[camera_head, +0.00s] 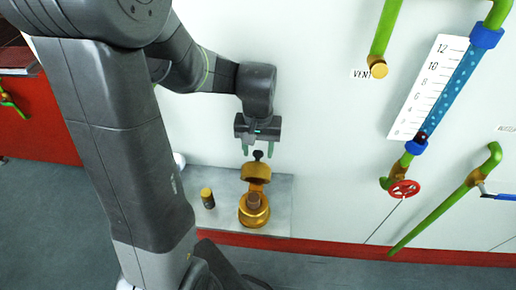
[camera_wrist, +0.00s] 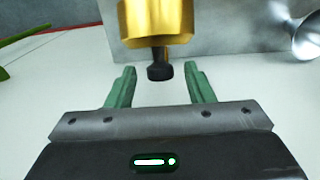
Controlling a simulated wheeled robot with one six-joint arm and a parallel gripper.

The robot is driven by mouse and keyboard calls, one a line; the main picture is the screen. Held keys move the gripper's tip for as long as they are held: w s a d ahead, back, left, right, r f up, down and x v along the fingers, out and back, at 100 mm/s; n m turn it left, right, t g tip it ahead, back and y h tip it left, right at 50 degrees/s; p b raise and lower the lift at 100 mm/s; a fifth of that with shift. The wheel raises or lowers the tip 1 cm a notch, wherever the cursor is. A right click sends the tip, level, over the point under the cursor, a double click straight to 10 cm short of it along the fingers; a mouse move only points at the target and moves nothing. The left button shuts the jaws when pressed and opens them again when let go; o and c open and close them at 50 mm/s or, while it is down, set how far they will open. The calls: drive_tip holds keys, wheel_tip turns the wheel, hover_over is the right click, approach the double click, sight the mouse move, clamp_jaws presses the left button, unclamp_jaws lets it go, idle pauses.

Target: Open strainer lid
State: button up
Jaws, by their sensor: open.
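The brass strainer (camera_head: 254,212) stands on a grey shelf plate at the foot of the white panel. Its lid (camera_head: 256,173) is a brass disc with a black knob (camera_head: 258,155), and it stands raised and tilted up behind the strainer body. In the wrist view the lid (camera_wrist: 157,22) hangs at the top with its black knob (camera_wrist: 160,71) pointing towards me. My gripper (camera_head: 258,150) is open just above the knob. In the wrist view its green fingers (camera_wrist: 160,72) stand either side of the knob, with a gap on both sides. The strainer body is not clear in the wrist view.
A small brass and black cylinder (camera_head: 207,198) stands left of the strainer on the grey plate (camera_head: 280,200). A red handwheel (camera_head: 404,189), green pipes and a blue sight tube (camera_head: 447,92) are on the panel to the right. The panel between is clear.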

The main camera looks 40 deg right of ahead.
drive_tip(key=shift+f, duration=0.35)
clamp_jaws()
drive_tip(key=shift+w+d+f, duration=0.2)
drive_tip(key=shift+w+d, duration=0.15)
drive_tip(key=shift+d, duration=0.05)
unclamp_jaws()
drive_tip(key=shift+r, duration=0.1)
wheel_tip(320, 180, up, 14)
drive_tip(key=b, duration=0.1)
drive_tip(key=shift+f, duration=0.2)
